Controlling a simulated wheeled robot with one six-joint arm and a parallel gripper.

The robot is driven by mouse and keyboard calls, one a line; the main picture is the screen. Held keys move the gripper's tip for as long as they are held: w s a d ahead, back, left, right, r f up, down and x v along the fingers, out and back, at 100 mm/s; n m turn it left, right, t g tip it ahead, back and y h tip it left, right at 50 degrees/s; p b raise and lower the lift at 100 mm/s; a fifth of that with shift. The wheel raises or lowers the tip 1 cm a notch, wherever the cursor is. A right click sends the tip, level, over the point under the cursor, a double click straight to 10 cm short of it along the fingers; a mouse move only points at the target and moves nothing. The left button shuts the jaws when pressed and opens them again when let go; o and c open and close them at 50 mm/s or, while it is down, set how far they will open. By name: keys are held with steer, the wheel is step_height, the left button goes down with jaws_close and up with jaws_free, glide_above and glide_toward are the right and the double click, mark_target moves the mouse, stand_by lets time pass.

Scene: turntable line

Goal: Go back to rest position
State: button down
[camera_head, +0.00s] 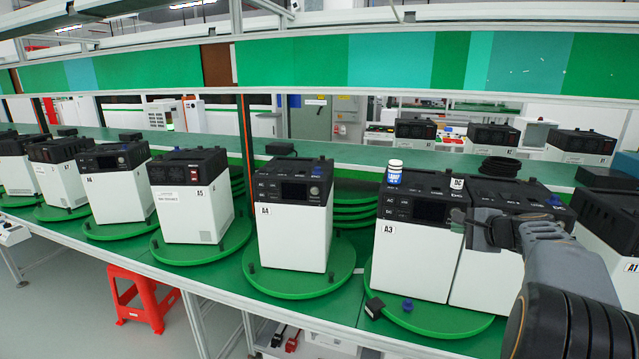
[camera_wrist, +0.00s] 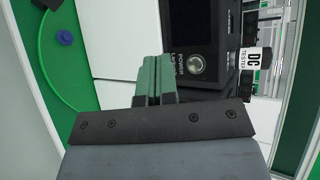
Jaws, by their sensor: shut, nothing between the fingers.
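My arm reaches in from the right in the head view, with my gripper (camera_head: 462,217) close to the front of the box labelled A3 (camera_head: 408,258). In the wrist view, my gripper's green fingers (camera_wrist: 153,82) are together with nothing between them. They point at the dark front panel (camera_wrist: 193,35) with a round silver knob (camera_wrist: 195,64); I cannot tell whether they touch it. A small white-and-black DC tester (camera_wrist: 257,60) is to their right. It also stands on top of the boxes in the head view (camera_head: 457,183).
Several black-and-white boxes, such as A4 (camera_head: 293,232) and A5 (camera_head: 193,213), stand on green turntables along the bench. A white bottle with a blue label (camera_head: 394,173) stands on A3. A blue knob (camera_head: 407,305) lies on the nearest turntable (camera_head: 438,320). A red stool (camera_head: 140,295) is below.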

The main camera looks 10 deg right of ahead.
steer(key=s+a+f+n+g, duration=0.2)
steer(key=s+f+g, duration=0.15)
steer(key=f, duration=0.35)
steer(key=s+a+f+n+g+h, duration=0.1)
steer(key=s+a+f+n+g, duration=0.1)
steer(key=s+a+n, duration=0.6)
steer(key=s+a+f+n+g+h, duration=0.2)
steer(key=s+a+n, duration=0.6)
steer(key=a, duration=0.8)
steer(key=s+f+g, duration=0.1)
steer(key=s+f, duration=0.1)
steer(key=s, duration=0.1)
steer(key=shift+s+f+n, duration=0.2)
steer(key=shift+s+n, duration=0.1)
steer(key=shift+s, duration=0.05)
